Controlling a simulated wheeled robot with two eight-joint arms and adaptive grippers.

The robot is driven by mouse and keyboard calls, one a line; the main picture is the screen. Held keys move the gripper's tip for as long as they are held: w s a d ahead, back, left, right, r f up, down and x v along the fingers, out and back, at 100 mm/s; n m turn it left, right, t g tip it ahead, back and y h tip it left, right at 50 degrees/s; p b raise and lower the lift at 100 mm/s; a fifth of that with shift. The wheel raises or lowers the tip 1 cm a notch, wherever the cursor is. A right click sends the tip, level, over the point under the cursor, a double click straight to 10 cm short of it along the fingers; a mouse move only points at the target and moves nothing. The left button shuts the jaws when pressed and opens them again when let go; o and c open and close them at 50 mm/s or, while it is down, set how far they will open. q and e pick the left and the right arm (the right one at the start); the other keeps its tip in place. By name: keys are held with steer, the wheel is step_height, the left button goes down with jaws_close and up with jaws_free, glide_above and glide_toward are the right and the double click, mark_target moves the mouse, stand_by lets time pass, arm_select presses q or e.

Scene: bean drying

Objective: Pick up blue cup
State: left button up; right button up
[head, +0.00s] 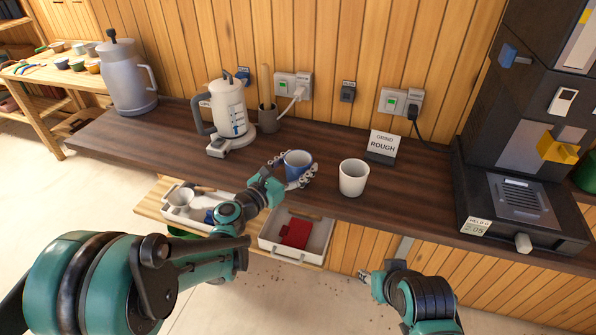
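The blue cup (298,160) is upright at the counter's front part, left of a white cup (353,178). My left gripper (291,172) is at the blue cup, with one finger at its left side and the other across its front right. The fingers hide the cup's lower part, so I cannot tell whether they press on it or whether its base touches the counter. My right gripper (364,281) is low in front of the counter, away from both cups; its finger opening is unclear.
The dark counter (400,205) holds a kettle (230,110), a large grey jug (127,80), a "GRIND ROUGH" sign (383,144) and a black machine (515,200). The counter right of the white cup is clear.

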arm_select(q)
steer(key=c, duration=0.6)
steer(key=shift+r+p, duration=0.3)
steer(key=shift+r, duration=0.25)
step_height(320, 180, up, 3)
steer(key=shift+f+p, duration=0.1)
steer(key=shift+p, duration=0.6)
steer(key=s+d+r+p, duration=0.1)
steer(key=d+r, duration=0.1)
steer(key=d, duration=0.1)
steer(key=s+d+r+p, duration=0.1)
steer(key=s+d+r, duration=0.1)
steer(key=d, duration=0.2)
steer(key=s+d+r+p, duration=0.1)
steer(key=d+r, duration=0.2)
steer(key=shift+s+d, duration=0.3)
steer(key=shift+d, duration=0.1)
